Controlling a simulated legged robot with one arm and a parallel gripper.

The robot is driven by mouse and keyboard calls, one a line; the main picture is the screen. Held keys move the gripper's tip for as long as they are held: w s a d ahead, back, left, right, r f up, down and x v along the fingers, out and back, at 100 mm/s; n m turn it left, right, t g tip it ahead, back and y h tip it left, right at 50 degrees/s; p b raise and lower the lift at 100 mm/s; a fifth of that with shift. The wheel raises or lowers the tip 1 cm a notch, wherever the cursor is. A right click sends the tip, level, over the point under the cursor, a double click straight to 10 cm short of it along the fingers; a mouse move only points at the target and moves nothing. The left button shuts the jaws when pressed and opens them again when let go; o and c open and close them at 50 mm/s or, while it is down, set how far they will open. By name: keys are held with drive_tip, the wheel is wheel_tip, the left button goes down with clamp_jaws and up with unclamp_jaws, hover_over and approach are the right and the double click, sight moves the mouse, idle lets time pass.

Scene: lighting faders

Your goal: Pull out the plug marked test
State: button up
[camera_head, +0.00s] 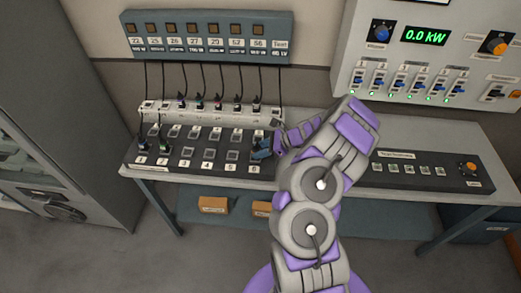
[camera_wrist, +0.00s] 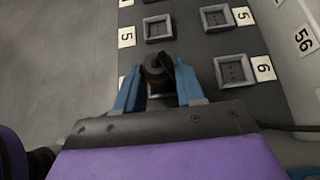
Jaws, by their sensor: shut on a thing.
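My gripper (camera_head: 262,149) is at the right end of the dark socket panel (camera_head: 190,165), over the column of sockets beside label 6. In the wrist view its blue fingers (camera_wrist: 158,90) are shut on a dark plug (camera_wrist: 154,66). I cannot tell whether the plug is still seated in its socket, as the fingers hide its lower part. No marking on the plug is readable. The "Test" label (camera_head: 281,46) is at the right end of the wall box. Its black cord (camera_head: 281,85) hangs down towards my gripper, and its lower end is hidden.
Two plugs stand in the socket panel at 1 (camera_head: 142,145) and 2 (camera_head: 164,147). A white strip (camera_head: 200,112) behind holds several cord ends.

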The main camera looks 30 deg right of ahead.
drive_tip(key=shift+r, duration=0.1)
drive_tip(key=shift+c, duration=0.6)
drive_tip(key=shift+w, duration=0.1)
drive_tip(key=shift+r, duration=0.1)
drive_tip(key=shift+r+p, duration=1.95)
drive_tip(key=shift+r, duration=0.25)
